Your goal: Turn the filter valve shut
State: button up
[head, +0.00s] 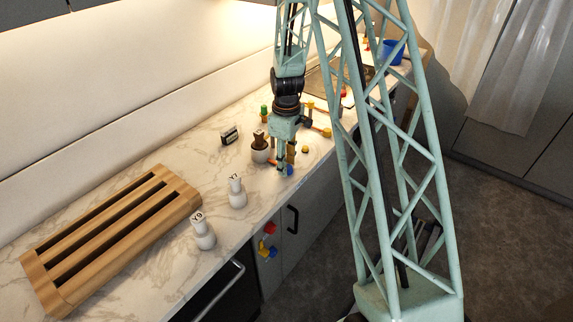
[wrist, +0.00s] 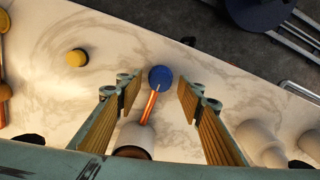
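A blue round knob (wrist: 160,77) sits at the end of a copper-orange rod (wrist: 150,106) in the wrist view. The rod runs back to a white cylinder (wrist: 136,136) with a dark brown top. I take the knob and rod for the filter valve, but no label shows. My gripper (wrist: 159,92) is open, with one finger left and one right of the rod, apart from it. In the head view my gripper (head: 285,168) points down near the counter's front edge, by the blue knob (head: 289,171) and the brown-topped white pot (head: 260,155). It partly hides the rod.
Two white numbered bottles (head: 237,192) (head: 203,232) and a slatted wooden rack (head: 115,238) stand on the marble counter. A small black-and-white box (head: 230,135) is behind. A yellow knob (wrist: 76,58) lies left in the wrist view. Coloured valves (head: 268,240) hang on the cabinet front.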

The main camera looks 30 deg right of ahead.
jog(key=shift+f, duration=0.1)
jog(key=shift+c, duration=0.9)
jog(key=c, duration=0.7)
jog(key=shift+m+b, duration=0.3)
jog(key=shift+m, duration=0.2)
jog(key=m+b, duration=0.1)
jog(key=m, duration=0.2)
jog(key=m+b, duration=0.2)
jog(key=m, duration=0.1)
jog(key=shift+d+m, duration=0.15)
jog(key=shift+m, duration=0.25)
jog(key=m+b, duration=0.1)
jog(key=m, duration=0.4)
jog(key=m+b, duration=0.1)
jog(key=m, duration=0.4)
jog(key=shift+d, duration=0.1)
